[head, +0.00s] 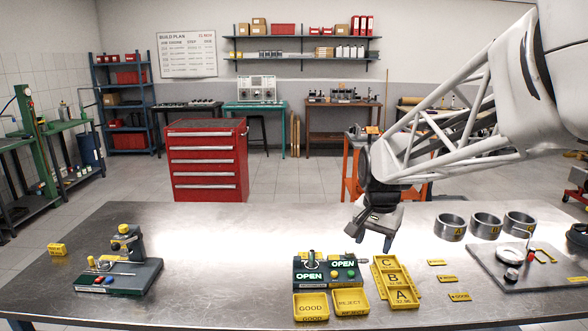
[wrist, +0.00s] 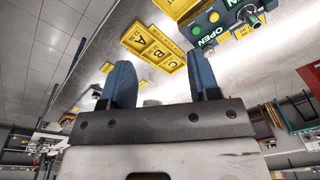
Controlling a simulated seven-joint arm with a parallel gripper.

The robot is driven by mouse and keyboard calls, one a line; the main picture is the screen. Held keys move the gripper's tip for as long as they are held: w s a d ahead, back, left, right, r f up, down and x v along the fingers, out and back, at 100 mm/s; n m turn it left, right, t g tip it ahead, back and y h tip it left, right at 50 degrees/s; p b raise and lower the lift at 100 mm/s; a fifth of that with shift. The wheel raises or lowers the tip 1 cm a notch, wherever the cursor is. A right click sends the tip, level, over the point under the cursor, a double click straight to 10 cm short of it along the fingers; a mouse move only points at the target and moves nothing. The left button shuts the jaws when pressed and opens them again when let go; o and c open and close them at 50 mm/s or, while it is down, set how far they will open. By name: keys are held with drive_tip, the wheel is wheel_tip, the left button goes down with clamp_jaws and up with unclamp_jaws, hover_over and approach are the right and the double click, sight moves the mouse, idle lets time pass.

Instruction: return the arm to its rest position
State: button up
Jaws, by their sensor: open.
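My gripper (head: 374,237) hangs from my arm over the metal workbench (head: 215,255), near its far edge, in the head view. It is above and behind the yellow A-B-C tray (head: 394,283), apart from it. In the wrist view my gripper (wrist: 165,85) shows two blue fingers spread apart with nothing between them. The tray also shows in the wrist view (wrist: 153,46), beyond the fingers. My arm spans the right side of the head view.
A fixture with green OPEN displays (head: 327,272) stands left of the tray, with yellow GOOD (head: 311,307) and REJECT (head: 350,303) bins before it. Several metal rings (head: 450,227) and a grey board (head: 530,268) are at right. A gauge stand (head: 125,268) is at left. The bench's centre-left is clear.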

drive_tip(key=s+f+n+t, duration=0.1)
drive_tip(key=s+n, duration=0.5)
drive_tip(key=s, duration=2)
drive_tip(key=shift+s+d+f, duration=0.15)
drive_tip(key=shift+d+f, duration=0.1)
drive_tip(key=shift+f, duration=0.1)
